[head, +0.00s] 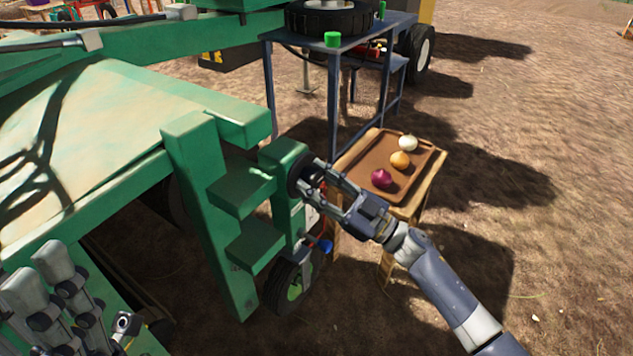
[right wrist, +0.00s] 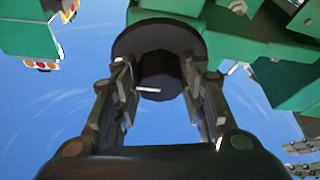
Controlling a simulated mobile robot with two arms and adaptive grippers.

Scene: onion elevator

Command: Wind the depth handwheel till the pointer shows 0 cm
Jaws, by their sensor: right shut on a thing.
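The handwheel is a dark round disc (head: 301,170) on top of a green post (head: 290,200) of the machine. In the right wrist view the dark disc (right wrist: 160,35) fills the upper middle, with a dark hub between the fingers and a thin white bar across it. My right gripper (head: 318,178) reaches in from the right and is shut on the handwheel, one finger on each side of the hub. A pale plate (head: 313,216) shows partly below the gripper; no pointer or reading can be made out.
A wooden stand with a brown tray (head: 361,148) holds a white, a yellow and a red onion, right beside my right gripper. A blue knob (head: 325,246) and a wheel (head: 296,284) sit below the post. A blue-grey metal frame (head: 333,95) stands behind. Bare ground lies right.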

